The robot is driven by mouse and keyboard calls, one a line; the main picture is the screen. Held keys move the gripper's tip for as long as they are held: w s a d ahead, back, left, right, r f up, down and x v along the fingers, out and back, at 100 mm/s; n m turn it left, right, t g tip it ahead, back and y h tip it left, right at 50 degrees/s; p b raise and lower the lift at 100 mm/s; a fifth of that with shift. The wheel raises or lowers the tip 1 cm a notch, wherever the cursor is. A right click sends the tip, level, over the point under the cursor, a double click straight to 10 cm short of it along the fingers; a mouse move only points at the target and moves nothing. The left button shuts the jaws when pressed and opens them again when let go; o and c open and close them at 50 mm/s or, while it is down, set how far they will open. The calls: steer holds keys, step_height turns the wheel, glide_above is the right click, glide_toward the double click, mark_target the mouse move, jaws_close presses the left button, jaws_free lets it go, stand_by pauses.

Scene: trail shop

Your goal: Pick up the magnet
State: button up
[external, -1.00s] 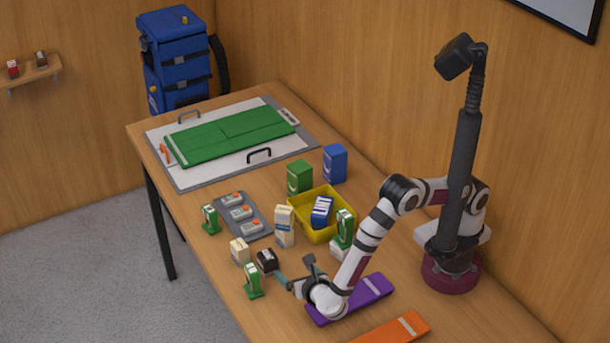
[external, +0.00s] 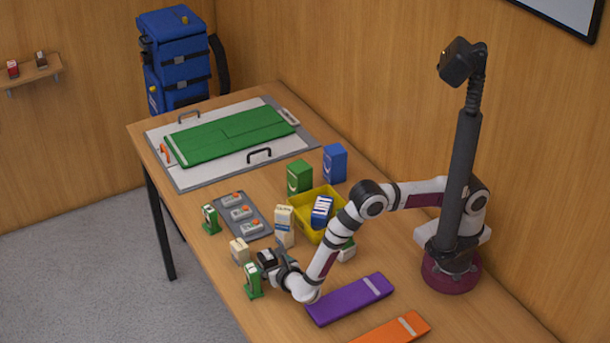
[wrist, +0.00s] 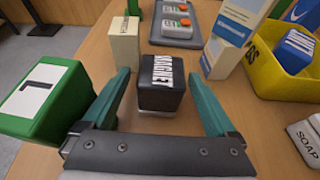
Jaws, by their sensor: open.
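The magnet is a small black box (wrist: 162,84) with a white label reading "MAGNET". In the wrist view it stands on the table between the two teal fingers of my gripper (wrist: 160,92). The fingers are open, one on each side, with a gap to the box on both sides. In the external view the magnet (external: 267,256) is partly hidden by my gripper (external: 272,264), which is low over the table at its near side.
A green box (wrist: 48,103) with a white label stands close left of my gripper. A cream box (wrist: 125,42) is just behind the magnet. A yellow bin (wrist: 284,78) and a white soap box (wrist: 304,142) are to the right. A grey tray (external: 257,216) lies farther back.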

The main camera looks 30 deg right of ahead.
jaws_close()
stand_by(0.3)
